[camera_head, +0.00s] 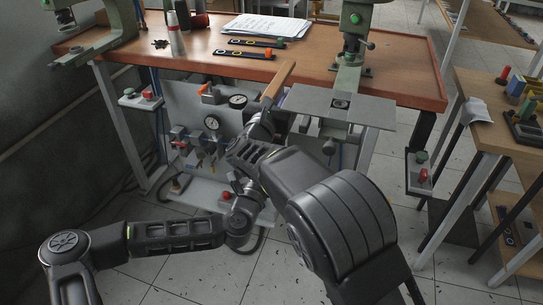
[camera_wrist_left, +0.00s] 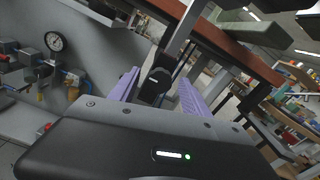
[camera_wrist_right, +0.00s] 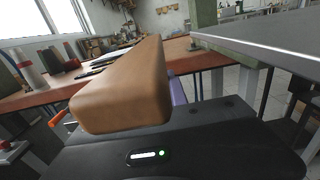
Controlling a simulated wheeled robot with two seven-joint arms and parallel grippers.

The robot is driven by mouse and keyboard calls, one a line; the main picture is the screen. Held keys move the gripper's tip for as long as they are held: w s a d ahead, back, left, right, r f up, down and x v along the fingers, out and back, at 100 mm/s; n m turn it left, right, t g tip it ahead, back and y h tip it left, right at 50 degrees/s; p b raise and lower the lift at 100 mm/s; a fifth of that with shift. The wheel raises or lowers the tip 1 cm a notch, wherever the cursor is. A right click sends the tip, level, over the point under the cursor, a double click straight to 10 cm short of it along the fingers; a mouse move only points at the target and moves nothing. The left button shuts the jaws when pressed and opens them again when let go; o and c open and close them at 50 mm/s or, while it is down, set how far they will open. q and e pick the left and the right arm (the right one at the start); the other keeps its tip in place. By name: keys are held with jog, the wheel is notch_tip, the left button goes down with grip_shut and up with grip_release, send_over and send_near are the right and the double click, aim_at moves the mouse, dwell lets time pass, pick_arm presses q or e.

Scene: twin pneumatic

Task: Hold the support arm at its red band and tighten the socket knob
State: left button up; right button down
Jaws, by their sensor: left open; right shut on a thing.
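A tan bar (camera_head: 278,83) rises past the table's front edge; in the right wrist view the bar (camera_wrist_right: 125,90) is close and large. My right gripper (camera_head: 266,113) is shut on its lower end, with one purple finger (camera_wrist_right: 179,96) partly showing. I see no red band; the grip may cover it. A dark knob (camera_head: 328,147) hangs below the grey plate. In the head view my left gripper is hidden behind my right arm.
The wooden table (camera_head: 230,53) carries papers and tools. A grey plate (camera_head: 350,102) juts from its front edge. Below is a panel with gauges (camera_head: 212,122) and hoses. A red and green button box (camera_head: 420,170) is at right. A side bench (camera_head: 500,110) stands farther right.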

pick_arm(q)
jog(key=shift+w+d, duration=0.15)
jog(key=shift+w, duration=0.3)
grip_shut()
dwell(0.4)
